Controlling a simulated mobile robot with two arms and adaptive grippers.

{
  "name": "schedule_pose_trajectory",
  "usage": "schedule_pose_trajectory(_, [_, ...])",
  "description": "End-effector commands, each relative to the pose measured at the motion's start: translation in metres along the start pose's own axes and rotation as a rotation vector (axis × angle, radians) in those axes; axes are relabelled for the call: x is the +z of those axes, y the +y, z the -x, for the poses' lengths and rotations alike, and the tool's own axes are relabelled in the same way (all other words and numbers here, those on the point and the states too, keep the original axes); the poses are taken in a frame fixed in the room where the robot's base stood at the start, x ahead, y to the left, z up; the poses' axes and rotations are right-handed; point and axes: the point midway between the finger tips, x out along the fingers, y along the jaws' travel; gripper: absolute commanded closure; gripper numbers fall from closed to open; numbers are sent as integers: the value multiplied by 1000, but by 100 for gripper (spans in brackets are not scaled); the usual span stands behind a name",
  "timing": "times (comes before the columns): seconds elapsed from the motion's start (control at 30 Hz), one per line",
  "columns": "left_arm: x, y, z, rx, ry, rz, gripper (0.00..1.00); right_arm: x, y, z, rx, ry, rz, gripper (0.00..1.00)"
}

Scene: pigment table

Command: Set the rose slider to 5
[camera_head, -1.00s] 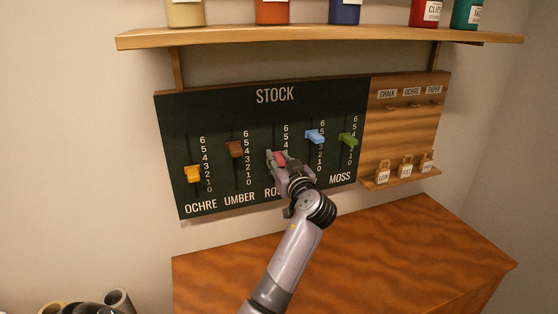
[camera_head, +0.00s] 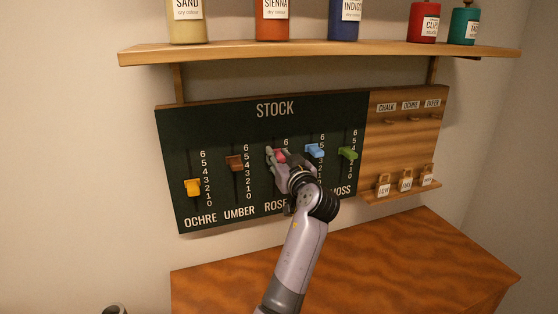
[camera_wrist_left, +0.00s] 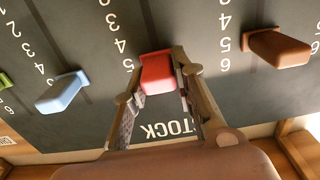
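The rose slider's pinkish-red knob (camera_head: 280,155) is on the dark STOCK board (camera_head: 230,118), third from the left. In the left wrist view the red knob (camera_wrist_left: 157,74) shows beside the upside-down scale, close to the 5. My left gripper (camera_head: 279,156) is at this knob, with one finger on each side. In the left wrist view the gripper's fingertips (camera_wrist_left: 159,58) appear closed against the knob's sides. The hand hides most of the rose scale in the head view. My right gripper is not in view.
Orange ochre (camera_head: 193,187) and brown umber (camera_head: 235,163) knobs are to the left. Blue (camera_head: 314,150) and green moss (camera_head: 348,153) knobs are close on the right. A shelf (camera_head: 300,50) with jars overhangs the board. A wooden cabinet (camera_head: 400,262) stands below.

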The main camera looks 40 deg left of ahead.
Motion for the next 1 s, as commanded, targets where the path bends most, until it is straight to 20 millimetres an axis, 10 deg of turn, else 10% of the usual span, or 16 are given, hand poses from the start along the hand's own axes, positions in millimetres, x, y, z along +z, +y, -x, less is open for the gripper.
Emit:
schedule_pose_trajectory(0.67, [1, 1, 5, 1, 0, -1, 55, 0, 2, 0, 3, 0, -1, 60])
schedule_pose_trajectory(1.0, [2, 1, 70, 4, -2, 1, 55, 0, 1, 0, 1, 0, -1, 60])
